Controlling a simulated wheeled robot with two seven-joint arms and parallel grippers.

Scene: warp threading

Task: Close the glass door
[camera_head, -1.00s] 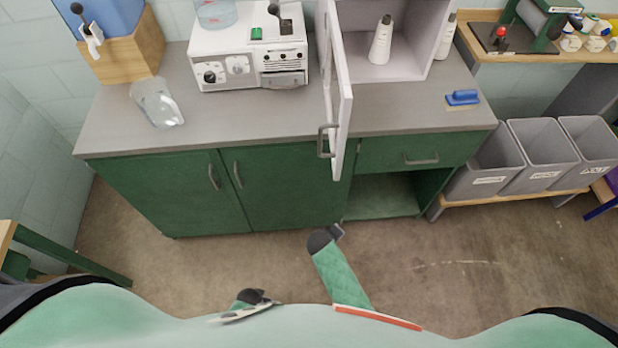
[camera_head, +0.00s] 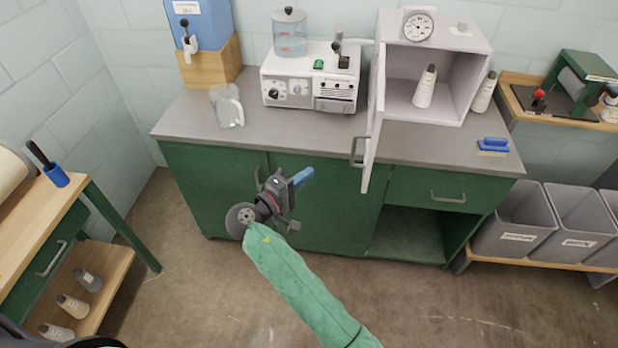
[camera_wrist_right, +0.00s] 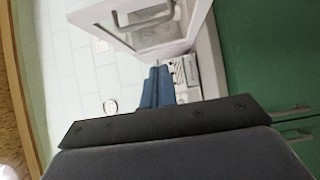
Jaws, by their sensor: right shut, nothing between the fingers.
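The glass door (camera_head: 376,115) stands open on the white cabinet (camera_head: 474,70) on the counter. It is seen nearly edge-on, swung out toward me past the counter's front edge, with its grey handle (camera_head: 357,152) on the left face. My right gripper (camera_head: 309,175) is in front of the green cupboard, left of the door and apart from it. Its blue fingers are shut and empty. In the right wrist view the fingers (camera_wrist_right: 157,78) point toward the door (camera_wrist_right: 165,38) and its handle (camera_wrist_right: 145,20). My left gripper is out of view.
Inside the white cabinet stands a bottle (camera_head: 425,87); another bottle (camera_head: 484,92) stands right of it. A white machine (camera_head: 310,85) and a clear pitcher (camera_head: 227,106) are left of the door. A blue brush (camera_head: 493,146) lies at the counter's right.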

